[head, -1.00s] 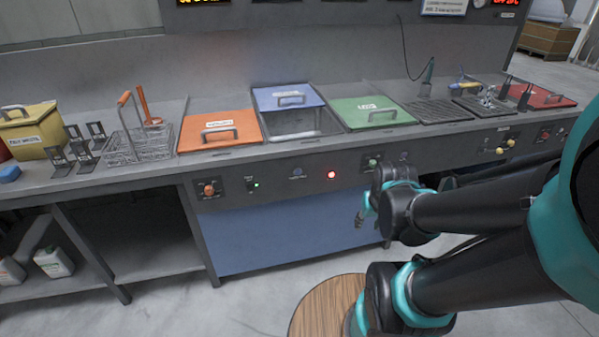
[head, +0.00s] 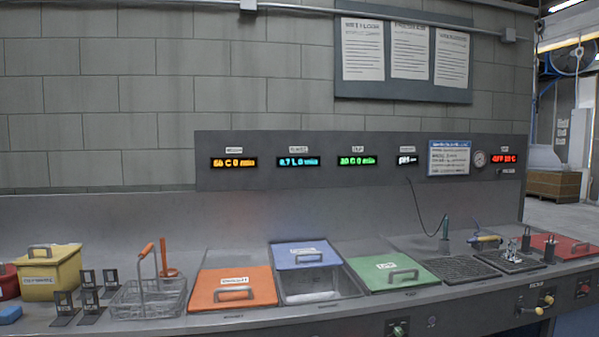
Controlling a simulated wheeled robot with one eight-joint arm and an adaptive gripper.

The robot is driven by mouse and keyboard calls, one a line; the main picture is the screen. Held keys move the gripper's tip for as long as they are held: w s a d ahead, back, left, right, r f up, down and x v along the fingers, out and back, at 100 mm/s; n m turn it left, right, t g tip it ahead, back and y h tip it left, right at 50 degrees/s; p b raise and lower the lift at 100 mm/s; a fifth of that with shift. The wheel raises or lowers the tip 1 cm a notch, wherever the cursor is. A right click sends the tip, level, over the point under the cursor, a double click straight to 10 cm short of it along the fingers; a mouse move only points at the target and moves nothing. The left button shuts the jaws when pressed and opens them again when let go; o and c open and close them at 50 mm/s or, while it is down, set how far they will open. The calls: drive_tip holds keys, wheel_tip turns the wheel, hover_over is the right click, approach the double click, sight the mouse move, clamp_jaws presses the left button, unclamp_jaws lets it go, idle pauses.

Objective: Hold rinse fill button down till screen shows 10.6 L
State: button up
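The cyan screen (head: 298,162) on the wall panel seems to read 0.7 L, with smaller text after it that is hard to make out. The rinse basin (head: 320,296) in the counter is partly open, with its blue lid (head: 303,254) slid to the back. My gripper is out of view.
Orange (head: 232,288) and green (head: 392,274) lids flank the basin. A wire basket (head: 150,300) and yellow box (head: 50,274) stand left. Orange (head: 233,162), green (head: 356,162) and red (head: 504,161) screens are lit. A green knob (head: 398,329) shows at the bottom.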

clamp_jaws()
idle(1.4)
